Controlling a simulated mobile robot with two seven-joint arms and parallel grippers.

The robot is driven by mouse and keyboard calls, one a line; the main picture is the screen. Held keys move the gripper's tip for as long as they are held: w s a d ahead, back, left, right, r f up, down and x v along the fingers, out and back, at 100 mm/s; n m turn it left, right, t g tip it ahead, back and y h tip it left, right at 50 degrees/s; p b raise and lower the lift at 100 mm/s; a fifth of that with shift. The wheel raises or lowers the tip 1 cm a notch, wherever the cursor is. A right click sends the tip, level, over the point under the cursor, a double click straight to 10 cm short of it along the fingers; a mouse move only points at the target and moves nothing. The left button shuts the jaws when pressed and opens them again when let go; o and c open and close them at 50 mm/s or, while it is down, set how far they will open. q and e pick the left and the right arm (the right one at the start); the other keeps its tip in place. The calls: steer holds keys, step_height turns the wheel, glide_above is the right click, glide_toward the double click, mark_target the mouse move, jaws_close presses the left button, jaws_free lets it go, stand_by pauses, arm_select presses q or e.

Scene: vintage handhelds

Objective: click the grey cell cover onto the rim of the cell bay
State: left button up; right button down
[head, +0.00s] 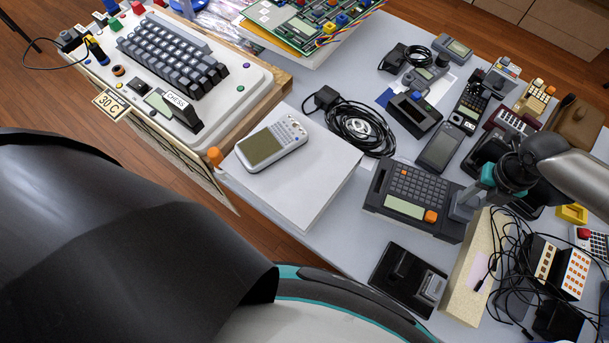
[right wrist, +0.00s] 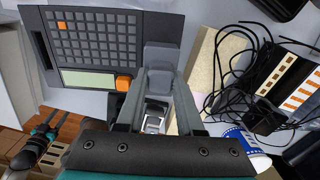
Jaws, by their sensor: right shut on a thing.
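My right gripper (head: 468,203) reaches in from the right, over the right end of a dark keypad handheld (head: 412,193). In the right wrist view its fingers (right wrist: 158,86) are shut on the grey cell cover (right wrist: 162,57). The cover overlaps the plain right end of the handheld (right wrist: 95,47), right of its orange square key. I cannot tell whether they touch. The cell bay and its rim cannot be made out; the cover and fingers hide part of that end. My left gripper seems to show small at the lower left of the right wrist view (right wrist: 58,118), its jaws unclear.
A black cradle (head: 393,283) with a grey block lies in front of the handheld. A cream block (head: 466,282) and tangled black cables (head: 497,260) lie to the right. A white box (head: 312,188) bearing a pale calculator (head: 265,150) is at the left. Several handhelds crowd behind.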

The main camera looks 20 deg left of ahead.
mark_target(474, 200)
steer(key=shift+f+b, duration=0.35)
steer(key=shift+f, duration=0.25)
steer(key=shift+c, duration=2.3)
jaws_free()
steer(key=shift+r, duration=0.1)
step_height(474, 200, up, 15)
steer(key=p, duration=0.2)
steer(key=shift+r, duration=0.1)
